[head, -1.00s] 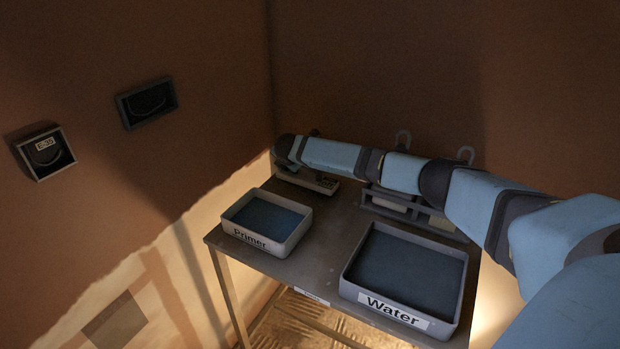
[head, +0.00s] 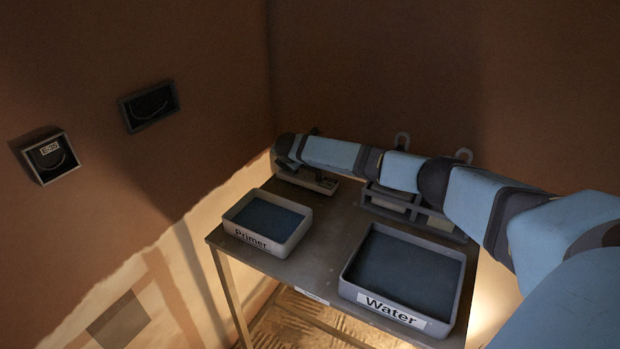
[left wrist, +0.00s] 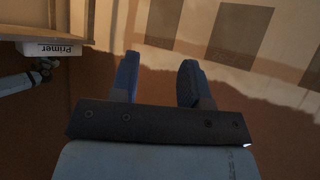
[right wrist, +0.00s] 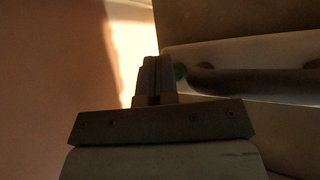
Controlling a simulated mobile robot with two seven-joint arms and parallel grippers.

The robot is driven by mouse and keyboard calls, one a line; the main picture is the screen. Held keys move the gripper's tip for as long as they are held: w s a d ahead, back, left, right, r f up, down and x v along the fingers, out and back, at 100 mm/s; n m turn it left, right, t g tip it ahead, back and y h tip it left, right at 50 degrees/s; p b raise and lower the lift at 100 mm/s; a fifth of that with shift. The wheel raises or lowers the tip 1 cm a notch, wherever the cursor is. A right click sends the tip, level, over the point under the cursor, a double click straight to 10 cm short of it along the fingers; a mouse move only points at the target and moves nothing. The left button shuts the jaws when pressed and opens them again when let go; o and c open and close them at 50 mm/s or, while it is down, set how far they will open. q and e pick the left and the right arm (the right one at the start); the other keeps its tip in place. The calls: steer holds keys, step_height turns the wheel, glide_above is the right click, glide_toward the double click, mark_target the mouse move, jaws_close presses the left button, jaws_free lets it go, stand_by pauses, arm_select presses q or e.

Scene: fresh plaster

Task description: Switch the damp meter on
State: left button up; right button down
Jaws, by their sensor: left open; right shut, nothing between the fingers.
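A pale, low device, likely the damp meter (head: 321,183), lies at the back left of the table, partly hidden under my right arm. My right gripper (right wrist: 156,60) is shut and empty in the right wrist view. Its fingertips are close beside a pale body (right wrist: 220,52) with a dark bar along it and a small dark green part (right wrist: 181,72). I cannot tell whether they touch it. My left gripper (left wrist: 160,75) is open and empty in the left wrist view, away from the table.
A primer tray (head: 262,241) and a water tray (head: 437,328) stand on the table (head: 330,225). A grey rack (head: 440,231) is behind the water tray, partly covered by my arm. Two dark boxes, one labelled (head: 50,156) and one plain (head: 149,106), are on the left wall.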

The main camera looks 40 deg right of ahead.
step_height(320, 180, up, 2)
steer(key=shift+r+p, duration=0.15)
steer(key=shift+p, duration=1.05)
step_height(320, 180, up, 4)
steer(key=p, duration=0.4)
arm_select(q)
steer(key=shift+s+a+r+n, duration=0.15)
steer(key=shift+r, duration=0.3)
steer(key=shift+s+a+r+n, duration=0.1)
steer(key=shift+r+n, duration=0.05)
steer(key=shift+r, duration=0.25)
steer(key=shift+a+f, duration=0.15)
steer(key=shift+a, duration=0.1)
